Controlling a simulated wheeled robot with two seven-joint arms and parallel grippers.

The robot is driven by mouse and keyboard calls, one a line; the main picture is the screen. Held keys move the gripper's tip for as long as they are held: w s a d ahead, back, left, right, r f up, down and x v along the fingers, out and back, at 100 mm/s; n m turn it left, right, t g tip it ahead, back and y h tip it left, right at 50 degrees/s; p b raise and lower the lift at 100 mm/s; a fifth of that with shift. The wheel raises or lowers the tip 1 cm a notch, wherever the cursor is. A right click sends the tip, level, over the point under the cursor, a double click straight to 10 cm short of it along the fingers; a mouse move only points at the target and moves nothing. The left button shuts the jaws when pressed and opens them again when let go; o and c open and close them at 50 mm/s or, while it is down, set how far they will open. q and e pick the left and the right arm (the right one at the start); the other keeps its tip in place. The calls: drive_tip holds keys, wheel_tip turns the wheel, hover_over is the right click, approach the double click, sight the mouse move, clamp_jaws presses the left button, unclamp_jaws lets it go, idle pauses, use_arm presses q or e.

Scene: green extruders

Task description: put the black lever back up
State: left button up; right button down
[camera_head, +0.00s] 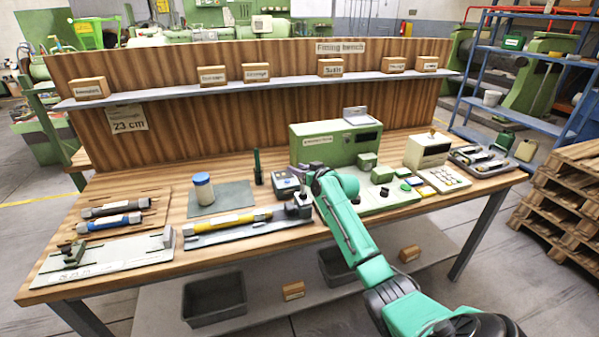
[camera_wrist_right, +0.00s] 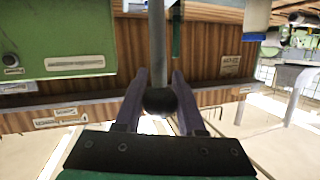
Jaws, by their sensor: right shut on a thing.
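The black lever shows in the right wrist view as a round black knob (camera_wrist_right: 160,101) on a straight grey rod (camera_wrist_right: 158,45). My right gripper (camera_wrist_right: 161,88) has its two fingers on either side of the knob and is shut on it. In the head view my right gripper (camera_head: 301,199) is at the middle of the bench near its front edge, by the right end of the fixture with the yellow tube (camera_head: 228,222). The lever is mostly hidden there by the gripper, so its tilt is unclear. My left gripper is not in view.
A white-and-blue jar (camera_head: 203,189) and a dark green upright post (camera_head: 257,166) are farther left. A labelled shelf (camera_head: 220,86) runs along the back.

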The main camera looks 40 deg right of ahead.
drive_tip(key=shift+a+f, duration=0.15)
drive_tip(key=shift+f, duration=0.55)
idle(0.9)
drive_tip(key=c, duration=0.5)
unclamp_jaws()
drive_tip(key=shift+w+d+f, duration=0.15)
drive_tip(key=shift+w+d, duration=0.1)
drive_tip(key=shift+w, duration=0.15)
drive_tip(key=b+v, duration=0.1)
drive_tip(key=v, duration=0.6)
drive_tip(key=b+v, duration=0.1)
drive_tip(key=v, duration=0.6)
drive_tip(key=shift+s+r, duration=0.25)
drive_tip(key=shift+r, duration=0.05)
drive_tip(key=shift+f+b, duration=0.15)
drive_tip(key=shift+b, duration=0.2)
drive_tip(key=c, duration=0.4)
drive_tip(key=shift+h, duration=0.7)
drive_tip(key=s+b, duration=0.1)
drive_tip(key=s+f+b, duration=0.2)
drive_tip(key=s, duration=0.1)
drive_tip(key=shift+b, duration=0.3)
clamp_jaws()
drive_tip(key=s+a+r+t+b, duration=0.2)
drive_tip(key=s, duration=0.2)
drive_tip(key=w+d+p, duration=0.1)
drive_tip(key=w+p, duration=0.2)
drive_tip(key=w, duration=1)
drive_tip(key=shift+w+d+f, duration=0.3)
drive_tip(key=shift+f, duration=0.2)
